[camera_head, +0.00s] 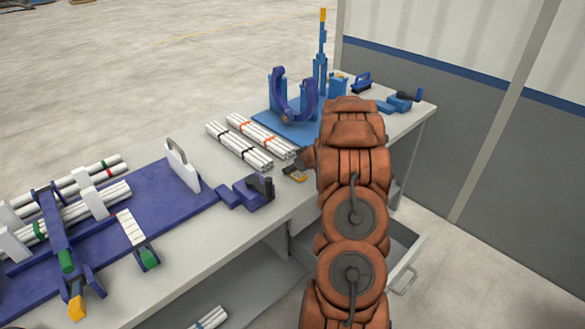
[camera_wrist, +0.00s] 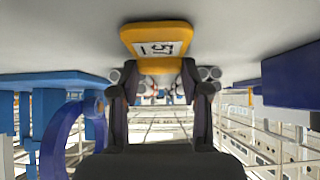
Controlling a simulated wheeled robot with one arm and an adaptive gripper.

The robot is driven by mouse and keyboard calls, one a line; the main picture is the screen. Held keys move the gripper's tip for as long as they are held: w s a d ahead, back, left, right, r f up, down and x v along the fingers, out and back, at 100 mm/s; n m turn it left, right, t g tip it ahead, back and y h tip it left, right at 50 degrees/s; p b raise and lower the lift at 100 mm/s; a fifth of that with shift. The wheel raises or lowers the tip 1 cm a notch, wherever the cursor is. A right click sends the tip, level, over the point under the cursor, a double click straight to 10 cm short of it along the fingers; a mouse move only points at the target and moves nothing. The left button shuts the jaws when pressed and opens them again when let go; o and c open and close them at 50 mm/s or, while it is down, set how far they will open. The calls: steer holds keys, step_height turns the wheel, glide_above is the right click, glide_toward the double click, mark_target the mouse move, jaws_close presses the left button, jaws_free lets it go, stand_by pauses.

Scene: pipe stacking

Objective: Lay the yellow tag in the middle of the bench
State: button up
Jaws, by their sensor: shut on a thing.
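The yellow tag (camera_head: 299,177) shows as a small piece at my gripper (camera_head: 298,166), over the bench (camera_head: 205,235) near its front edge. In the wrist view the tag (camera_wrist: 157,38) has a white label with a number on it. It sits at the fingertips of my gripper (camera_wrist: 160,70), which is shut on its near end. I cannot tell whether the tag touches the bench top. My arm hides part of the bench to the right of the gripper.
White pipe bundles with black bands (camera_head: 239,146) and orange bands (camera_head: 262,137) lie just behind my gripper. A blue stand (camera_head: 293,98) is farther back. A purple fixture (camera_head: 160,190) fills the left. An open drawer (camera_head: 400,262) juts out below.

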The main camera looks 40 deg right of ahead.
steer(key=o, duration=0.9)
steer(key=shift+f, duration=0.1)
